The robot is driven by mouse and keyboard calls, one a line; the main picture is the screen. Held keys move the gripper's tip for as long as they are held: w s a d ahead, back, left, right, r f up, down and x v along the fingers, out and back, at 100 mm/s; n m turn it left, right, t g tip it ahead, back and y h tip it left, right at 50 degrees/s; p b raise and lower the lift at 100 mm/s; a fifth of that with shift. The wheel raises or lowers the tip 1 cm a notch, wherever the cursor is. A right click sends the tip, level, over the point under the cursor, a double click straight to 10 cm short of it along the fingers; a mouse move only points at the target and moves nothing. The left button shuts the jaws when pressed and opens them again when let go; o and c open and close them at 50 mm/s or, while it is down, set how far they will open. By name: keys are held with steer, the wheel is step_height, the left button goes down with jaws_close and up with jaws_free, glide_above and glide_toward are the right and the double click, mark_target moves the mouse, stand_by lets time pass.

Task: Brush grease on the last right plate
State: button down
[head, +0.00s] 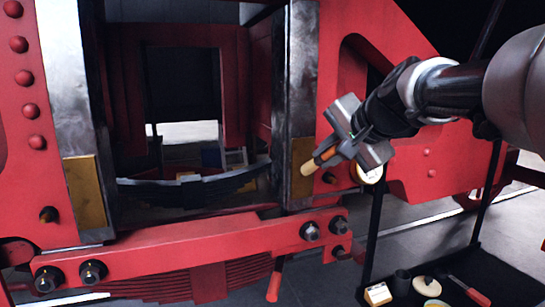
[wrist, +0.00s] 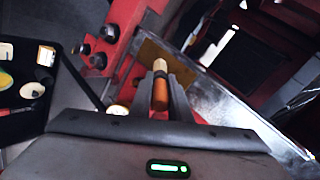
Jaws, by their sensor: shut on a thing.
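My gripper (head: 340,147) is shut on a brush (head: 309,166) with an orange-brown handle and a pale tip. The brush also shows in the wrist view (wrist: 160,85), upright between the two fingers. The panel also shows in the wrist view (wrist: 154,50), just beyond the tip. I cannot tell whether the tip touches it. A matching panel (head: 84,190) is on the left plate (head: 62,65).
A red bolted bar (head: 190,246) crosses below the opening, above a leaf spring (head: 190,285).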

steer(key=shift+w+r+p, duration=0.1)
steer(key=shift+r+p, duration=1.4)
steer(key=shift+r, duration=2.45)
steer(key=shift+f, duration=0.1)
step_height(320, 180, down, 15)
steer(key=b, duration=1.3)
steer(key=shift+f, duration=0.15)
steer(key=shift+b, duration=0.3)
steer(key=s+d+b, duration=0.1)
steer(key=s+b, duration=0.1)
steer(key=s, duration=0.4)
steer(key=shift+d, duration=0.4)
